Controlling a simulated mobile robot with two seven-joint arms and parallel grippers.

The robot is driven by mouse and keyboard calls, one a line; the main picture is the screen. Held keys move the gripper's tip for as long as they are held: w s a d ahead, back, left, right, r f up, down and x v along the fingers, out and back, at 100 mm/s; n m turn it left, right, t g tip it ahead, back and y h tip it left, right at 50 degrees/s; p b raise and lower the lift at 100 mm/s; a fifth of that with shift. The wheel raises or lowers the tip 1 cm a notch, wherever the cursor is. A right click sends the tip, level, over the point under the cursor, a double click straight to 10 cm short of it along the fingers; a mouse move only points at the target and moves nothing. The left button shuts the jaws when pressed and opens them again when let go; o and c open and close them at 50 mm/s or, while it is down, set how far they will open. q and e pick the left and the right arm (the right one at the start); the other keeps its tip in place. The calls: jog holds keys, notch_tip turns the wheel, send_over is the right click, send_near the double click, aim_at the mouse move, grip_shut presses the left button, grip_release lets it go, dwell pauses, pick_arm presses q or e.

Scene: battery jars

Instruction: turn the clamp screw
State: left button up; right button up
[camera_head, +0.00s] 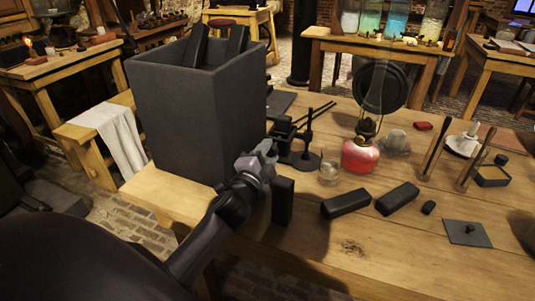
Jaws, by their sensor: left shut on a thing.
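My left gripper (266,152) is at the near-left part of the table, in front of a black clamp stand (308,140) with thin rods. It is shut at the stand's near-left side, where the clamp screw is. The screw itself is small and mostly hidden by the fingers, so its turn angle cannot be told. A black upright block (283,202) stands just below and right of the fingers. My right gripper is not in view.
A tall dark box (190,120) holding black plates stands left of the gripper. A red oil lamp (360,155), a small glass (328,173) and two black blocks (345,203) (397,199) are to the right. The wooden table's (400,255) near part is mostly clear.

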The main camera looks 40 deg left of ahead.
pick_arm(q)
jog(key=o, duration=1)
jog(key=shift+o, duration=0.2)
jog(key=shift+v, duration=3.6)
